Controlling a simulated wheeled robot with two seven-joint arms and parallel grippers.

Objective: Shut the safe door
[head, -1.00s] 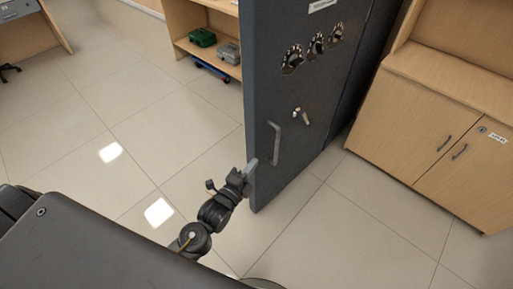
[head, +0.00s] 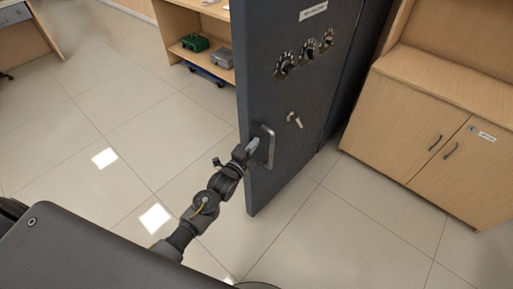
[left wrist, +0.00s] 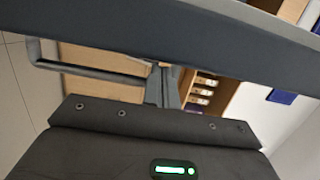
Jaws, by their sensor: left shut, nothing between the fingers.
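The dark grey safe door (head: 285,110) stands upright in the middle of the head view, its near edge swung out over the floor. Its face carries three round dials, a small pale key-like fitting (head: 294,119) and a grey bar handle (head: 268,147). My left gripper (head: 252,146) is shut and empty, with its fingertips at the handle beside the door's near edge; I cannot tell if they touch it. In the left wrist view the shut fingers (left wrist: 162,86) lie by the handle (left wrist: 88,72), below the door's edge (left wrist: 170,42). My right gripper is out of view.
A wooden cabinet (head: 430,130) with two doors stands to the right. A wooden shelf unit (head: 212,50) behind the door holds a green box (head: 195,42) and a grey box (head: 217,58). Tiled floor (head: 95,110) lies open to the left.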

